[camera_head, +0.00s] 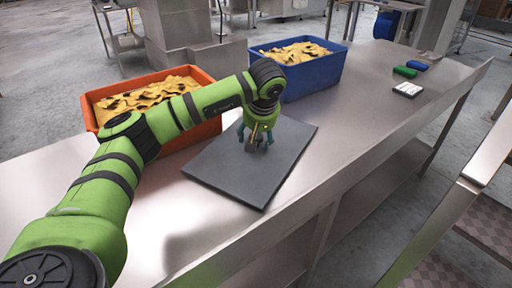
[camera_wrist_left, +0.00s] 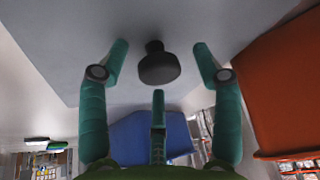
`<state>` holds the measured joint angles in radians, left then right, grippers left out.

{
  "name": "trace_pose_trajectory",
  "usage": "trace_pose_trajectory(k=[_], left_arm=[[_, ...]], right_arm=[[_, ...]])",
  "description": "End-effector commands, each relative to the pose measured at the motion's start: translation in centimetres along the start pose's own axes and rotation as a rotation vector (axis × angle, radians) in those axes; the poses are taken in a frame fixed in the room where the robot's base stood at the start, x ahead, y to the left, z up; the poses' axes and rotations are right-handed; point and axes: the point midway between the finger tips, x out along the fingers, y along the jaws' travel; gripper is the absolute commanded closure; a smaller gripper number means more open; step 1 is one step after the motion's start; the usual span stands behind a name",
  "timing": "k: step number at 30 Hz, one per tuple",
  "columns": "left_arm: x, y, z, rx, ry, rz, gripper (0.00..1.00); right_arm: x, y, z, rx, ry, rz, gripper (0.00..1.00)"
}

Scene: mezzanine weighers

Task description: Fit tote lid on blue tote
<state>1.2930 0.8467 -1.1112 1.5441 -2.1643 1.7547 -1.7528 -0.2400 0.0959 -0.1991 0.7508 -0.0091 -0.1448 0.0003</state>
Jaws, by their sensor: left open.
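The tote lid (camera_head: 230,178) is a flat dark grey panel lying on the steel table, in front of the totes. Its dark round knob (camera_wrist_left: 158,67) shows in the left wrist view. The blue tote (camera_head: 318,78) stands behind the lid to the right, open on top and filled with yellow pieces; its blue side shows in the wrist view (camera_wrist_left: 150,138). My left gripper (camera_head: 256,145) is over the lid, its green fingers open around the knob and apart from it. In the head view the fingers largely hide the knob. My right gripper is not in view.
An orange tote (camera_head: 208,130) with similar yellow pieces stands left of the blue one, partly behind my left arm. Green (camera_head: 405,71) and blue (camera_head: 417,65) small items and a white-topped item (camera_head: 407,89) lie at the table's far right. The table (camera_head: 350,125) is clear between.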

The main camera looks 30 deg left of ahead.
Motion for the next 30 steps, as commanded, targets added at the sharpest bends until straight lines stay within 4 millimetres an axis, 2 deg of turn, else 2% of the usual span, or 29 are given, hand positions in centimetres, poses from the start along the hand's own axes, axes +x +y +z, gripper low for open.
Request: trace_pose_trajectory(k=[3, 4, 5, 6, 9, 20, 25, 30], left_arm=[[0.0, 0.0, 0.0, 0.000, 0.000, 0.000, 0.35], [0.0, 0.0, 0.0, 0.000, 0.000, 0.000, 0.39], [0.0, 0.0, 0.0, 0.000, 0.000, 0.000, 0.51], [0.0, 0.0, 0.0, 0.000, 0.000, 0.000, 0.67], [0.0, 0.0, 0.0, 0.000, 0.000, 0.000, 1.00], [-0.2, 0.0, -0.1, -0.001, 0.001, 0.001, 1.00], [-1.3, 0.0, -0.6, -0.001, 0.002, 0.002, 1.00], [-2.0, 0.0, 1.7, 0.005, 0.002, 0.003, 1.00]], right_arm=[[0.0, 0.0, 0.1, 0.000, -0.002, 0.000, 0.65], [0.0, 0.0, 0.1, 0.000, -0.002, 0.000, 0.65], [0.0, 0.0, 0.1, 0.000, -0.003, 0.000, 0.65], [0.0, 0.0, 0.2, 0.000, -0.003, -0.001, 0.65], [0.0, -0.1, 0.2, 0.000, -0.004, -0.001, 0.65], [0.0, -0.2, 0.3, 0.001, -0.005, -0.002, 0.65], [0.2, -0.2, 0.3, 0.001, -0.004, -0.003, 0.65], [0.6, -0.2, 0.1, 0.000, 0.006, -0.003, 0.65]])
